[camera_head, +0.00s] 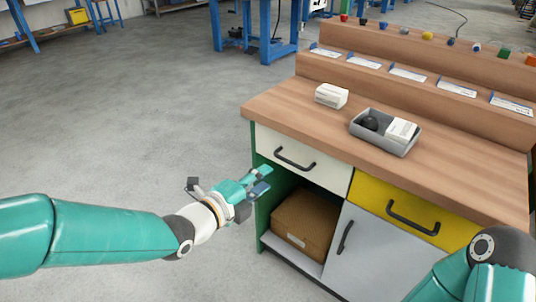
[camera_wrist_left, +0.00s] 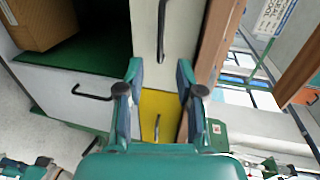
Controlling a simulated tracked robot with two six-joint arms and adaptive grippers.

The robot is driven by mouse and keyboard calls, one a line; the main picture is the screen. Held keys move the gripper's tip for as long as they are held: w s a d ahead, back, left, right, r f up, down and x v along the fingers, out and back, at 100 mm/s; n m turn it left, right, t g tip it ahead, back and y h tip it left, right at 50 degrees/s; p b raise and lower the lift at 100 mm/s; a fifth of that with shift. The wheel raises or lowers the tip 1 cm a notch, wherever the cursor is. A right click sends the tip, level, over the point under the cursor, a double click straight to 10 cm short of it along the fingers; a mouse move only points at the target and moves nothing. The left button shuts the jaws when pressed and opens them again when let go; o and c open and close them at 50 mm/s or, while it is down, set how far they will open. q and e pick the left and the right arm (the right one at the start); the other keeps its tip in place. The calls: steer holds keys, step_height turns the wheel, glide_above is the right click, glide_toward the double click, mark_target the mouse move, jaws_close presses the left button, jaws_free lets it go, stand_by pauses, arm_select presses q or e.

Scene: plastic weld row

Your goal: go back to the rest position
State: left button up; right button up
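My left gripper (camera_head: 264,180) is in front of the left end of the workbench, near the white drawer and the open compartment, below the worktop. In the left wrist view my left gripper (camera_wrist_left: 158,72) has its two fingers spread apart with nothing between them. My right arm (camera_head: 490,262) shows at the lower right of the head view. Its gripper is outside the picture.
The workbench (camera_head: 262,103) has a white drawer (camera_head: 300,155), a yellow drawer (camera_head: 430,222) and a grey door (camera_head: 372,262). A cardboard box (camera_head: 305,222) sits in the open compartment. A grey tray (camera_head: 385,146) and a white box (camera_head: 331,95) stand on top. Floor left is clear.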

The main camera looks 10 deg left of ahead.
arm_select(q)
steer(key=s+a+f+n+g+y, duration=0.2)
steer(key=s+f+n+g, duration=0.15)
steer(key=f, duration=1.05)
steer(key=s+a+f+n+g+y, duration=0.1)
steer(key=s+a+f+n+g, duration=0.2)
steer(key=f, duration=1.1)
steer(key=s+f+n+g+y, duration=0.1)
steer(key=s+f+n+g, duration=0.2)
steer(key=s+f+n, duration=0.45)
steer(key=s+f+n+g, duration=0.3)
steer(key=s+f+n, duration=0.1)
steer(key=s+n, duration=0.6)
step_height(320, 180, up, 37)
steer(key=w+n+p, duration=0.1)
steer(key=n+p, duration=0.1)
steer(key=p, duration=3.5)
steer(key=shift+d, duration=0.15)
